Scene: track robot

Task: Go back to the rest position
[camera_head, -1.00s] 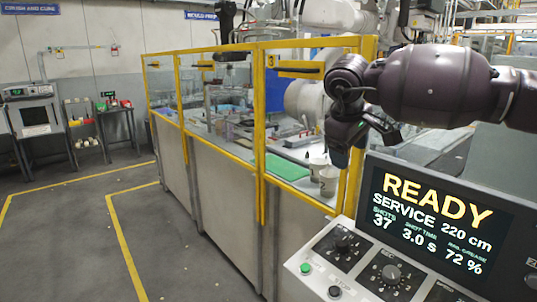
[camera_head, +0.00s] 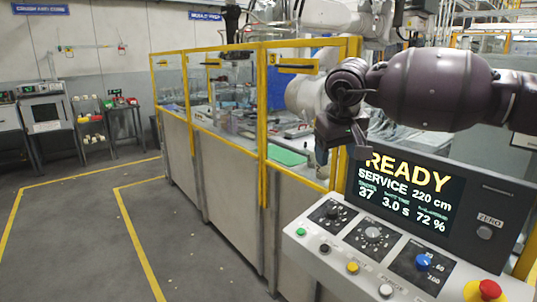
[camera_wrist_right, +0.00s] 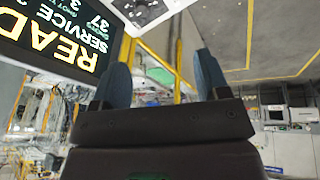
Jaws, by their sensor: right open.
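My right gripper (camera_head: 341,152) hangs from the dark arm that comes in from the right in the head view. It is just above the upper left corner of the console's screen (camera_head: 395,212), with yellow-framed fencing behind it. In the right wrist view, its two blue-grey fingers (camera_wrist_right: 162,72) stand wide apart with nothing between them. I cannot tell whether the gripper touches the screen housing. My left gripper does not show.
A console panel (camera_head: 345,262) with knobs, buttons and a red stop button (camera_head: 487,291) stands close in front. The fenced cell (camera_head: 232,165) lies behind, with a green mat (camera_head: 287,157) inside. The grey floor (camera_head: 75,250) at left is clear.

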